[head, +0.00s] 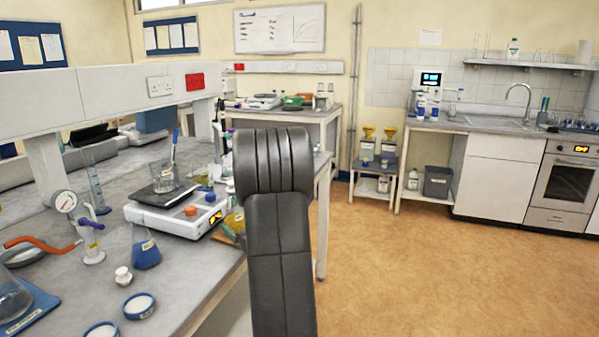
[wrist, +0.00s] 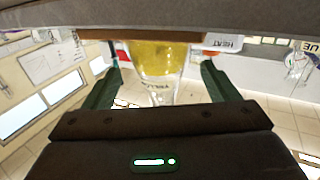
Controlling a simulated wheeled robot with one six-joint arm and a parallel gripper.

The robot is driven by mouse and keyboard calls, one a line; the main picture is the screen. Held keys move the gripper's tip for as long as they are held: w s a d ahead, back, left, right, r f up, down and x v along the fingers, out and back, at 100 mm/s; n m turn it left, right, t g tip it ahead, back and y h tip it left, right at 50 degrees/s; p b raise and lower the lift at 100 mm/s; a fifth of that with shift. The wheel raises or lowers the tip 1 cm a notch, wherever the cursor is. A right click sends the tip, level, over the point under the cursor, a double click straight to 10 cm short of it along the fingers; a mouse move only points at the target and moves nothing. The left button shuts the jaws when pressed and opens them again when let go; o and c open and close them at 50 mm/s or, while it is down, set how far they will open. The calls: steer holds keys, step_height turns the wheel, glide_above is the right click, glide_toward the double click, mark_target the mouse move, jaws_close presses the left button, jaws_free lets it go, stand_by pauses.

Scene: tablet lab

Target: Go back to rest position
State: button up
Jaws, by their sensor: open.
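My gripper (wrist: 162,74) shows in the wrist view with its two dark green fingers spread apart. A glass vessel with yellow liquid (wrist: 165,55) stands in the gap between them, with a visible gap on each side. In the head view my dark arm stands upright in the middle and hides my gripper. A yellow item (head: 235,222) shows partly beside the arm, at the bench edge; I cannot tell if it is the same vessel.
The grey bench (head: 205,262) at left holds a hotplate (head: 172,222) with a beaker (head: 164,180), a blue flask (head: 146,252) and several small dishes. A low stand (head: 373,190) and a sink counter (head: 470,125) stand at the back. The brown floor (head: 420,270) at right is clear.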

mark_target(235, 210)
steer(key=x, duration=0.4)
steer(key=shift+w+a, duration=0.15)
steer(key=shift+r, duration=1.5)
